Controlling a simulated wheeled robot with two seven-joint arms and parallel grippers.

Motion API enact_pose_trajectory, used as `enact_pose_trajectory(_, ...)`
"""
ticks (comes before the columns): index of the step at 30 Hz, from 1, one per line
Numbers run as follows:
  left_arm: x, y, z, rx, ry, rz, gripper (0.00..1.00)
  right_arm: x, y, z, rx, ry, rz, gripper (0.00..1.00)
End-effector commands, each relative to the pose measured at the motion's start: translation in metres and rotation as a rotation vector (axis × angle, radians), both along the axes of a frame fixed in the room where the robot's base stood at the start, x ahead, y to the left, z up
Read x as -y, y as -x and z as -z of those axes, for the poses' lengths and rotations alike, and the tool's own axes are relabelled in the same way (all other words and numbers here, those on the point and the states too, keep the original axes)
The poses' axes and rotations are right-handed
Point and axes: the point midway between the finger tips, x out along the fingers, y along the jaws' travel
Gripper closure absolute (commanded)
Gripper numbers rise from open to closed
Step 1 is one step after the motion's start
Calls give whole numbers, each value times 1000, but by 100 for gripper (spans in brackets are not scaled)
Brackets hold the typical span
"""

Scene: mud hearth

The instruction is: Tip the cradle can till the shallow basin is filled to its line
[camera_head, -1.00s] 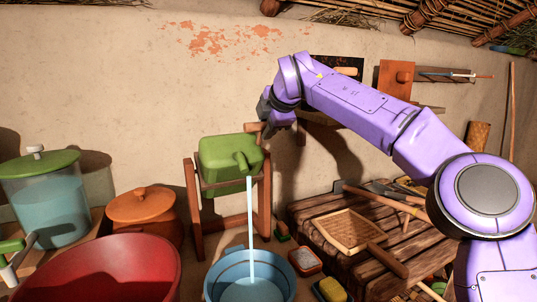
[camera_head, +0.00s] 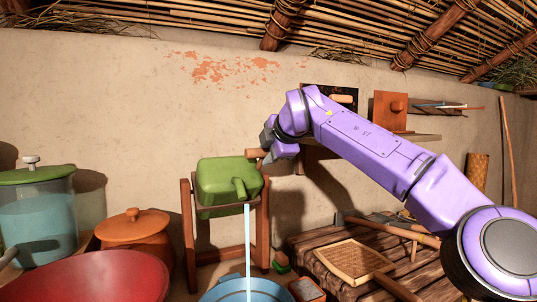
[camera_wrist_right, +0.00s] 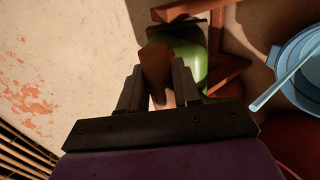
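The green cradle can (camera_head: 222,180) hangs tipped in a wooden stand (camera_head: 188,232), its spout (camera_head: 240,188) pointing down towards me. A pale blue stream (camera_head: 248,245) runs from it into the blue shallow basin (camera_head: 215,295), which is cut off by the bottom edge. The basin also shows in the right wrist view (camera_wrist_right: 281,62); its level and line cannot be read. My right gripper (camera_head: 267,152) is at the can's wooden handle (camera_head: 256,154). In the right wrist view its fingers (camera_wrist_right: 158,88) close on both sides of the handle (camera_wrist_right: 155,65). My left gripper is out of view.
A red bowl (camera_head: 100,280), a lidded orange pot (camera_head: 133,230) and a glass jar with a green lid (camera_head: 40,215) stand on the left. The wall is close behind.

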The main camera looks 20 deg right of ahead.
Motion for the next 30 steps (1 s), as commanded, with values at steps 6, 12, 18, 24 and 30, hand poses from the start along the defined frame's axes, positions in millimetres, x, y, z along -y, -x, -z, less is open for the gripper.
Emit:
enact_pose_trajectory(6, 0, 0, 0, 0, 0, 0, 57, 0, -1, 0, 0, 1, 1, 49)
enact_pose_trajectory(12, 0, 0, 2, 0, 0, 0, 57, -1, 4, -3, 1, -1, -1, 49)
enact_pose_trajectory(18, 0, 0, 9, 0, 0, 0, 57, 1, 40, -25, 5, -1, -1, 49)
enact_pose_trajectory(24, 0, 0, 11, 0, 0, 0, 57, 2, 75, -48, 2, 1, -1, 49)
enact_pose_trajectory(30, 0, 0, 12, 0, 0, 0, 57, 2, 88, -55, -1, 0, 0, 49)
